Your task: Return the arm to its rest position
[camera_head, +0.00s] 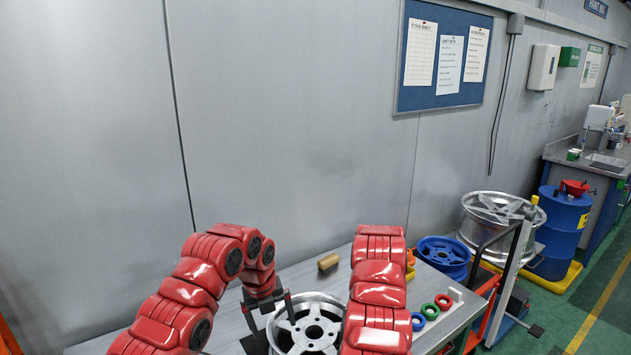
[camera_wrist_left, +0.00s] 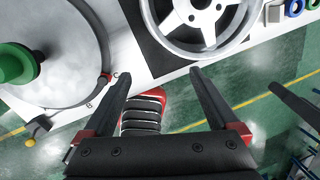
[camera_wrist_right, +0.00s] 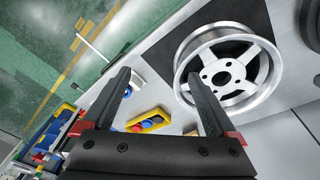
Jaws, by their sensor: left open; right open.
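My left gripper (camera_head: 267,303) is open and empty beside the left edge of a silver spoked wheel (camera_head: 313,335) in the head view. In the left wrist view its jaws (camera_wrist_left: 158,75) are spread apart near the table edge, with the wheel (camera_wrist_left: 205,30) beyond them. My right gripper (camera_wrist_right: 159,76) is open and empty in the right wrist view, with the wheel (camera_wrist_right: 228,72) at the right finger's side. In the head view my right arm hides the right gripper and part of the wheel.
The wheel lies on a dark mat (camera_wrist_right: 207,17) on the grey table (camera_head: 225,325). A tan block (camera_head: 328,262) and coloured rings (camera_head: 430,311) are on the table. A blue wheel (camera_head: 443,252) is farther right. In the left wrist view a round plate with a green knob (camera_wrist_left: 15,63) is at left.

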